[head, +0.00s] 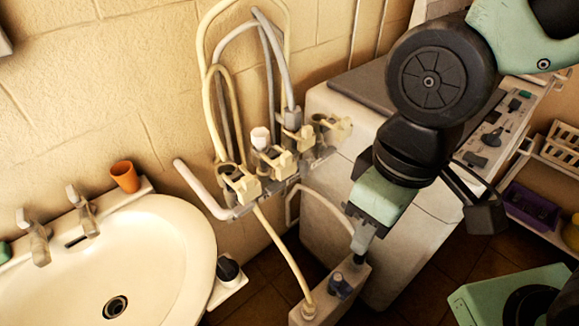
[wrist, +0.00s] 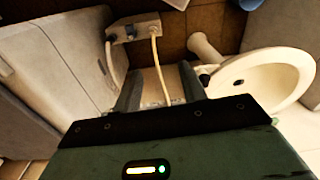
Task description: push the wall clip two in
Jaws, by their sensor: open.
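Several cream wall clips sit in a row on a grey rail along the wall in the head view: a front one (head: 241,186), a second (head: 279,161), a third (head: 303,138) and a far one (head: 335,127). I cannot tell which is wall clip two. Hoses run at the clips. My gripper (head: 362,238) is to the right of and nearer than the clips, pointing down, apart from them. In the wrist view its two fingers (wrist: 160,84) are spread, with nothing held between them. The clips are not clear in the wrist view.
A washbasin (head: 180,250) stands at left with an orange cup (head: 125,176) on its rim. A white machine (head: 330,200) is behind my arm. A grey box (head: 325,302) with hose ends and a knob lies below my gripper. Cream and grey hoses (head: 208,95) loop up the wall.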

